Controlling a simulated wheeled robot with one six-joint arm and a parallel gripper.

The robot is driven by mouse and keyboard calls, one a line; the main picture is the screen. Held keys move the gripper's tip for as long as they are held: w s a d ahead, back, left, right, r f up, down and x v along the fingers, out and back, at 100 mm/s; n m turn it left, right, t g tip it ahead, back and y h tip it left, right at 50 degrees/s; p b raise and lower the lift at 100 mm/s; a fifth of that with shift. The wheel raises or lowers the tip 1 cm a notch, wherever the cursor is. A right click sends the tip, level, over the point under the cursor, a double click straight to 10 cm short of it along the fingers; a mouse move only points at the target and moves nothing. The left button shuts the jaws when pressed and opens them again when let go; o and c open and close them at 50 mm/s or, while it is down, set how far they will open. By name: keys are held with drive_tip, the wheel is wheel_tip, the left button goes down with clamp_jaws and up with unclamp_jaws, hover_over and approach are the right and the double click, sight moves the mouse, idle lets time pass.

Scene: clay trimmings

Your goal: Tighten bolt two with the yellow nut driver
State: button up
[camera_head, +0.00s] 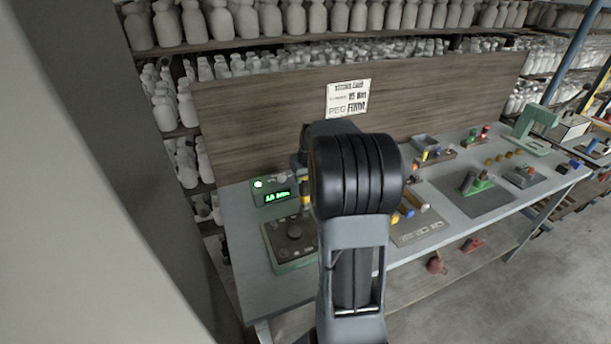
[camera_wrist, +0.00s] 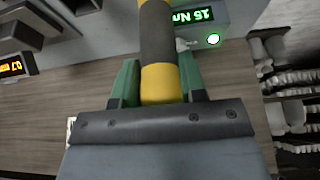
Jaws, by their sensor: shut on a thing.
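The yellow nut driver (camera_wrist: 161,88), with a black band, stands between the two green fingers of my gripper (camera_wrist: 158,80) in the wrist view. The fingers are shut on it. In the head view a yellow part of the driver (camera_head: 306,199) shows just left of my arm, above a green-sided bolt plate (camera_head: 285,262). The plate has a dark round piece and several small bolt heads. My arm hides its right part. I cannot tell which bolt is bolt two, or whether the driver's tip touches one.
A display box (camera_head: 268,193) with a lit green lamp stands behind the plate; its readout also shows in the wrist view (camera_wrist: 192,17). Right of my arm, the bench (camera_head: 437,210) holds a tool tray (camera_head: 418,228) and a dark mat (camera_head: 490,205). A wooden backboard (camera_head: 250,110) stands behind.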

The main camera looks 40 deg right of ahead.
drive_tip(key=shift+f+b, duration=1)
drive_tip(key=shift+b, duration=0.25)
idle(2.2)
drive_tip(key=shift+s+a+f+b, duration=0.1)
drive_tip(key=shift+s+f+b, duration=0.05)
drive_tip(key=shift+f+b, duration=0.25)
idle(3.1)
